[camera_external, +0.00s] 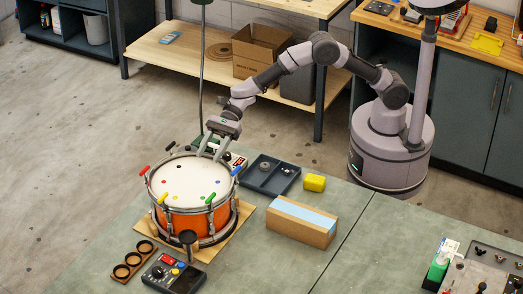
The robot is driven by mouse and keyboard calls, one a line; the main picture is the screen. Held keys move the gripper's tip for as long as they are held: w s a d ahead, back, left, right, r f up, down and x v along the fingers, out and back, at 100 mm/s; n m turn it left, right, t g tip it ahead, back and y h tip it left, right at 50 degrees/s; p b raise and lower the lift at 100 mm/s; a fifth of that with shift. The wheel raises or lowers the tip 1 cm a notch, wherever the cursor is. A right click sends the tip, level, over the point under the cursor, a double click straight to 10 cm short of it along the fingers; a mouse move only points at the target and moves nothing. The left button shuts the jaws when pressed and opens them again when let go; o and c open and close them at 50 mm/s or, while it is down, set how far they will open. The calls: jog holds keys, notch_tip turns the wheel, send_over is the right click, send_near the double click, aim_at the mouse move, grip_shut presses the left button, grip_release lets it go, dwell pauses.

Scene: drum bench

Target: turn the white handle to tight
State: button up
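An orange drum (186,222) with a pale head and metal rim stands on a wooden board on the bench. Coloured handles sit around its rim: red (144,170), black (171,146), blue (237,171), green (211,198) and yellow (163,198). My gripper (210,153) points down at the far rim, between the black and blue handles. Its two fingers show a gap between them. I cannot make out a white handle; one at the fingertips could be hidden or blend with the pale fingers. I cannot tell whether the fingers touch anything.
Right of the drum are a dark tray (257,187), a yellow block (315,183) and a wooden box with a blue top (302,223). In front are a dark control box (174,275) and a holder with three rings (127,266). The bench's middle front is clear.

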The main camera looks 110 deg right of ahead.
jog(key=shift+c, duration=1)
jog(key=m+t+b, duration=0.1)
jog(key=b, duration=0.2)
jog(key=shift+w+f+h, duration=0.1)
jog(key=shift+f+h, duration=0.2)
jog(key=shift+h, duration=0.1)
jog(key=m+t+h+b, duration=0.1)
jog(key=m+h+b, duration=0.1)
jog(key=b, duration=0.2)
jog(key=shift+w+d, duration=0.1)
jog(key=shift+d, duration=0.1)
jog(key=shift+w+d+r+m+t+h+b, duration=0.15)
jog(key=shift+m+t+h+b, duration=0.35)
jog(key=shift+m+h+b, duration=0.25)
jog(key=shift+d+r+m+t+h, duration=0.1)
jog(key=shift+d+m+t+h, duration=0.15)
jog(key=shift+m+h, duration=0.55)
jog(key=shift+h, duration=0.35)
jog(key=o, duration=1.4)
jog(key=shift+c, duration=0.2)
